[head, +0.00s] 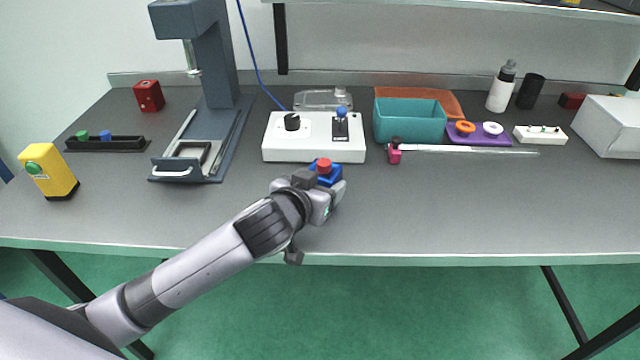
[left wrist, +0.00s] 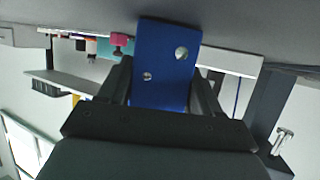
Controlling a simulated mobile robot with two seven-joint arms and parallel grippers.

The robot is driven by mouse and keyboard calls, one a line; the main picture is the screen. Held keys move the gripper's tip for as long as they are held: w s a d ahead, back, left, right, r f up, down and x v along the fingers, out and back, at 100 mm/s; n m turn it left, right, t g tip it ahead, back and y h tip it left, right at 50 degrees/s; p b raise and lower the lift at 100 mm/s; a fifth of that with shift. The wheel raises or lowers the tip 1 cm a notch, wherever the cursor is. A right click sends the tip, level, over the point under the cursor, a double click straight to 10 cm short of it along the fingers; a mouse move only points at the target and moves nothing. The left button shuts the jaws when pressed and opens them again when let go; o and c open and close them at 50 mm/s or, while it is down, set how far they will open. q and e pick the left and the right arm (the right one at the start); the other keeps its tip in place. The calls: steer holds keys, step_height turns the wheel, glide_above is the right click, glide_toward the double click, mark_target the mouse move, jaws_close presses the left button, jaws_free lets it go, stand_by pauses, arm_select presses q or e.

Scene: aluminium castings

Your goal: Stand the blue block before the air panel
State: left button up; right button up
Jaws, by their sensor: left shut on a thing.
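The blue block (head: 337,172) is in front of the white air panel (head: 285,150), at its right half, with a red round piece on top. My left gripper (head: 327,186) is shut on the block, its arm reaching in from the lower left and hiding the block's lower part. In the left wrist view the blue block (left wrist: 160,85), showing two holes, sits between the two dark fingers of my left gripper (left wrist: 164,90). I cannot tell whether the block touches the table. The air panel has a black knob and a blue-topped lever. My right gripper is not in view.
A grey press (head: 222,60) stands left of the panel. A teal bin (head: 409,122) and a thin rod with a pink end piece (head: 394,156) are to the right. A yellow box with a green button (head: 50,172) stands far left. The table's front right (head: 480,210) is clear.

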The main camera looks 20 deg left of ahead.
arm_select(q)
steer(key=shift+f, duration=0.15)
steer(key=o, duration=1.3)
steer(key=shift+c, duration=0.2)
steer(key=shift+r, duration=0.2)
steer(key=v, duration=1.2)
steer(key=shift+s, duration=0.1)
